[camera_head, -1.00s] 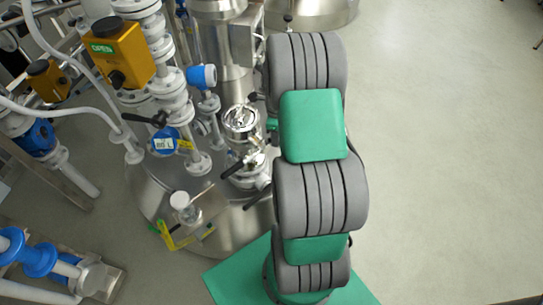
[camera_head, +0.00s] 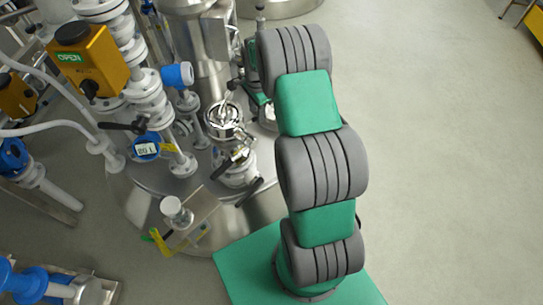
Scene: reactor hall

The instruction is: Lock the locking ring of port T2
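A shiny steel port fitting with a round top (camera_head: 225,122) stands on the steel vessel lid, left of my arm. Below it is a flanged collar (camera_head: 238,172) with black-handled levers (camera_head: 248,192) pointing outward. No T2 marking is readable, and I cannot tell whether the ring is locked. My arm rises at the centre right. Green and dark parts of my wrist (camera_head: 257,92) show beside the upper arm link, just right of and behind the round top. The fingertips cannot be made out, nor whether they touch anything.
A yellow OPEN actuator (camera_head: 88,58) and white flanged pipes crowd the left. A blue gauge (camera_head: 146,148) stands left of the port. A white-capped container (camera_head: 176,212) stands at the vessel's front edge.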

